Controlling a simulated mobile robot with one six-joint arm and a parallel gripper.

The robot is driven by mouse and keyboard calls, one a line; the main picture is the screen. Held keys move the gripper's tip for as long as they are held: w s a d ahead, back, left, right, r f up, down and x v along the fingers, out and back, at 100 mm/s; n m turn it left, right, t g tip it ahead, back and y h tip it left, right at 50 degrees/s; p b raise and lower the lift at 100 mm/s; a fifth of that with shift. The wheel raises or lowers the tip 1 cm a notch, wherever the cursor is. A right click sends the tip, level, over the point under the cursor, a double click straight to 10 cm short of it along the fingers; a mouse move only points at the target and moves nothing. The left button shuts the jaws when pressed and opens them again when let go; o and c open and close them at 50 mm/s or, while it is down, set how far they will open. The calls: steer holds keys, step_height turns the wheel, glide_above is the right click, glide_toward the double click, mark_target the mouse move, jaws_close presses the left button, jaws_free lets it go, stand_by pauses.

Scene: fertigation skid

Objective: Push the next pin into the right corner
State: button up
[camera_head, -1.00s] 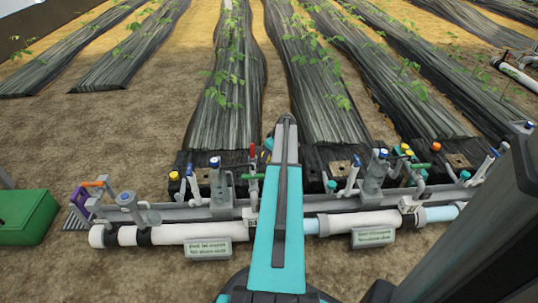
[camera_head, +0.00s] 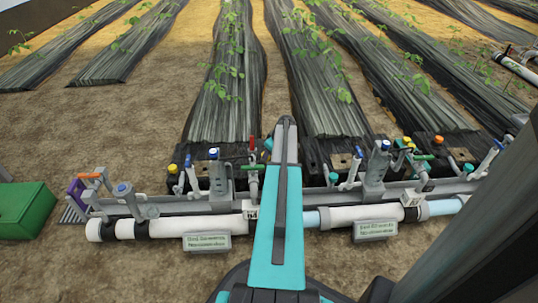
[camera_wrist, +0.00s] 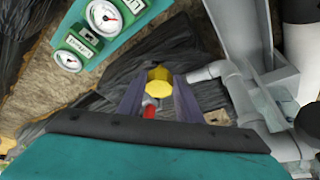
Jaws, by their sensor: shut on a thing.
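In the wrist view, my gripper (camera_wrist: 158,94) has its two dark purple fingers on either side of a yellow six-sided head (camera_wrist: 158,82), which looks like a pin's head. It is shut on this pin. A red part (camera_wrist: 149,112) shows just below the head; I cannot tell whether it belongs to the pin. The pin's shaft and tip are hidden. In the head view my own arm hides the gripper. Colored heads stand at the ends of the black film beds: a yellow one (camera_head: 172,168), a teal one (camera_head: 333,177) and an orange one (camera_head: 437,140).
A grey rail and white pipe (camera_head: 345,214) with upright valves run across the front of the beds. A green box (camera_head: 25,210) stands at the left. In the wrist view, a teal gauge panel (camera_wrist: 90,30) is at upper left and grey pipework (camera_wrist: 240,70) close at right.

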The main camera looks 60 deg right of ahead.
mark_target(269, 159)
steer(key=shift+f+b, duration=0.55)
steer(key=shift+f, duration=1.2)
steer(key=shift+s, duration=0.1)
steer(key=shift+f, duration=0.65)
steer(key=o, duration=1.1)
steer(key=shift+r, duration=0.1)
steer(key=shift+r+p, duration=2.65)
steer(key=shift+r, duration=1.3)
